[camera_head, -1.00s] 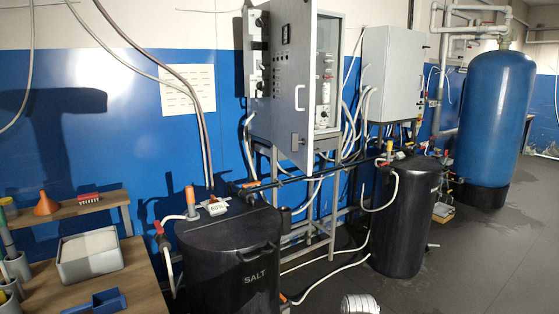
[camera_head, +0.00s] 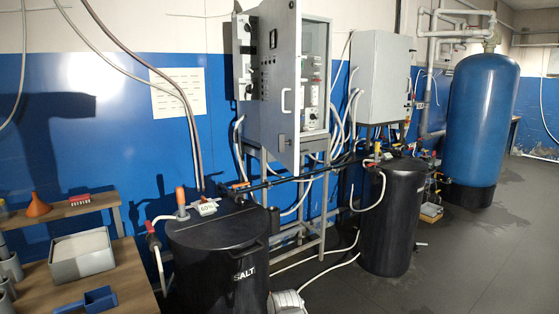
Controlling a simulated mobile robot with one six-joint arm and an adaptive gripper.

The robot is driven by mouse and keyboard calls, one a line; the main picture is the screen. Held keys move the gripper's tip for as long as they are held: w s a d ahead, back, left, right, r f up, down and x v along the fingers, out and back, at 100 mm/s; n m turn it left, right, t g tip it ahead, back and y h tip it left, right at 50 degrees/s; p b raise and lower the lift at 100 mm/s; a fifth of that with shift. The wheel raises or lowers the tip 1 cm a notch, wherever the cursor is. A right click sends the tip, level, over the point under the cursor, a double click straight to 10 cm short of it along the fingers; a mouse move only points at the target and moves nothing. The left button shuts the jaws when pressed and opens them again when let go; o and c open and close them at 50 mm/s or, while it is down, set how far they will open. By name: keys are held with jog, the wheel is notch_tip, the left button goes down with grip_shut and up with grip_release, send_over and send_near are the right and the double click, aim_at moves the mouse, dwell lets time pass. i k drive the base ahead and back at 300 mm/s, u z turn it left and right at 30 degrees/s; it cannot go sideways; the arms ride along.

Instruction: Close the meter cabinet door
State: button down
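The grey meter cabinet (camera_head: 318,130) stands on a metal frame against the blue and white wall, above and behind the salt tank. Its door (camera_head: 287,65) stands open, swung out toward me from the left side of the opening. I see the door's outer face at a steep angle, with a pale pull handle (camera_head: 285,99) near its free edge and a small dark latch (camera_head: 282,142) below. Meters (camera_head: 312,92) show inside the cabinet, right of the door edge. My gripper is not in view, so its state does not show.
The black salt tank (camera_head: 218,243) stands in front, below the door. A second black tank (camera_head: 391,220), a closed grey box (camera_head: 380,78) and a big blue tank (camera_head: 481,120) are to the right. A wooden bench (camera_head: 130,285) is at left. Hoses cross the floor; the right floor is clear.

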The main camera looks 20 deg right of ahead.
aim_at(281, 21)
jog(key=u, duration=0.1)
jog(key=i, duration=1)
jog(key=z, duration=0.05)
